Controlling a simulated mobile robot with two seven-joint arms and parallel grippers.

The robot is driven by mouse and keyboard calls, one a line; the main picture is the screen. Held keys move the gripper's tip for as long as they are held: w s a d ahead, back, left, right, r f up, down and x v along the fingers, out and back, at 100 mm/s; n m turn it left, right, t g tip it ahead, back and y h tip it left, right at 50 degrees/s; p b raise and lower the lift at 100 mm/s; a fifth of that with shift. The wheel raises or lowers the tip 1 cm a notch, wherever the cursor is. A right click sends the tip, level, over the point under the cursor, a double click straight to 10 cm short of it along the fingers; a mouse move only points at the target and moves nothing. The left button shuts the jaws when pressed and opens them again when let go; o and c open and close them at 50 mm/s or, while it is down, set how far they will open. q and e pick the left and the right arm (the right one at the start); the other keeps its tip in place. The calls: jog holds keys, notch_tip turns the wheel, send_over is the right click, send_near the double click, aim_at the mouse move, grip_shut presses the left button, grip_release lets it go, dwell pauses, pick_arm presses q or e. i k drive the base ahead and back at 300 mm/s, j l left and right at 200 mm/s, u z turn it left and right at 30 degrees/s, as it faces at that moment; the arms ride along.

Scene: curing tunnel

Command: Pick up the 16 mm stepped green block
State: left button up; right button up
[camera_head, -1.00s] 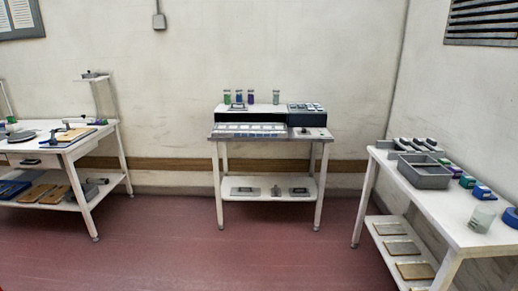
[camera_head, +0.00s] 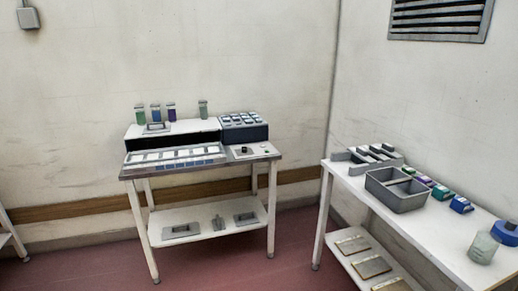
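A small green block-like item (camera_head: 441,192) sits on the right-hand white table (camera_head: 447,246), between a purple item (camera_head: 426,181) and a blue item (camera_head: 461,204). It is too small to tell whether it is stepped or what size it is. Neither of my grippers is in view.
A grey divided bin (camera_head: 397,205) and a grey slotted rack (camera_head: 366,156) stand left of the small items. A clear beaker (camera_head: 483,248) and a blue round item (camera_head: 506,234) are nearer. A tunnel machine (camera_head: 172,141) stands on the middle table. Red floor is open in front.

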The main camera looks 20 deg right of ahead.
aim_at(411, 173)
jog(key=i+z, duration=0.45)
jog(key=i+j+z, duration=0.15)
jog(key=i+z, duration=0.3)
jog(key=i, duration=0.2)
jog(key=i+z, duration=0.2)
jog(key=z, duration=0.25)
jog(key=i+z, duration=0.25)
jog(key=z, duration=0.2)
jog(key=i+j+z, duration=0.1)
jog(key=z, duration=0.35)
jog(key=i+z, duration=0.35)
jog(key=i+j+z, duration=0.15)
jog(key=z, duration=0.25)
jog(key=i+j+z, duration=0.35)
jog(key=k+l, duration=0.05)
jog(key=l, duration=0.1)
